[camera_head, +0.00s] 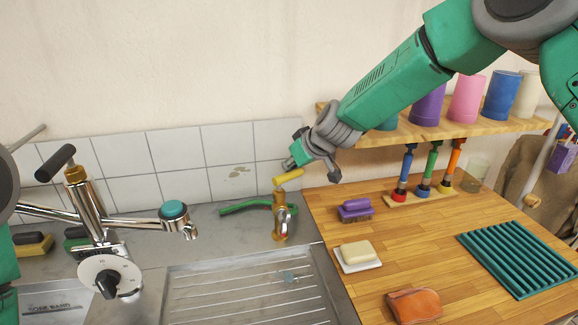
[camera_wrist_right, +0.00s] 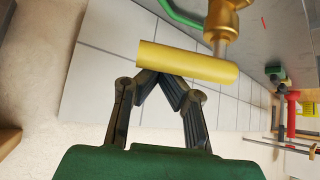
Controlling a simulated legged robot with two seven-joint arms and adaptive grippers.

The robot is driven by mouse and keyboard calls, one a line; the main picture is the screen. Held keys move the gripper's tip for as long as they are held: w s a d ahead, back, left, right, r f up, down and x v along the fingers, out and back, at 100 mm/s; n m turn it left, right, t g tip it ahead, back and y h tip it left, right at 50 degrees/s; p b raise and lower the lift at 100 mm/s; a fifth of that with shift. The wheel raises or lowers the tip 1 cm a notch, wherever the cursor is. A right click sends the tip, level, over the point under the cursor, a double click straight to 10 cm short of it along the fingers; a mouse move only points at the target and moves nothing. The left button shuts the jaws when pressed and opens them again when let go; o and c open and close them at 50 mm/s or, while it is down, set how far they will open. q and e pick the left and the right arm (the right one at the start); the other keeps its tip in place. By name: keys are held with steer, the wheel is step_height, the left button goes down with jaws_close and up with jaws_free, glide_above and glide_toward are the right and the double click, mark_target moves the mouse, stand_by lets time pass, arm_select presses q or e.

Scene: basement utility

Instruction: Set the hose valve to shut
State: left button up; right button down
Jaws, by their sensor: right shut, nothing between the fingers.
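The hose valve is a brass tap (camera_head: 281,215) standing behind the sink, with a yellow bar handle (camera_head: 288,177) on top. A green hose (camera_head: 245,206) runs left from it. In the right wrist view the yellow handle (camera_wrist_right: 187,62) lies across the picture, and the brass body (camera_wrist_right: 226,18) is at the top. My right gripper (camera_head: 291,163) is at the handle, its fingers shut and empty. In the wrist view its fingertips (camera_wrist_right: 161,76) meet at the handle's near side; whether they touch it I cannot tell. My left gripper is not in view.
A chrome mixer (camera_head: 92,215) and a dial (camera_head: 110,275) stand at left. A metal draining board (camera_head: 245,292) is in front of the tap. The wooden counter (camera_head: 430,235) at right holds a purple brush (camera_head: 355,210), soap (camera_head: 358,253) and a green rack (camera_head: 517,258). A shelf (camera_head: 440,131) with cups hangs above.

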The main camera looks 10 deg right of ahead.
steer(key=shift+s, duration=0.15)
steer(key=shift+s+p, duration=0.1)
steer(key=shift+p, duration=0.25)
steer(key=m, duration=0.1)
steer(key=m+h+p, duration=0.1)
steer(key=h, duration=0.1)
steer(key=shift+s+d+m+t, duration=0.25)
steer(key=shift+m+t, duration=0.15)
steer(key=shift+s+p, duration=0.2)
steer(key=shift+p, duration=0.3)
steer(key=shift+s+d+f, duration=0.1)
steer(key=shift+s+d, duration=0.15)
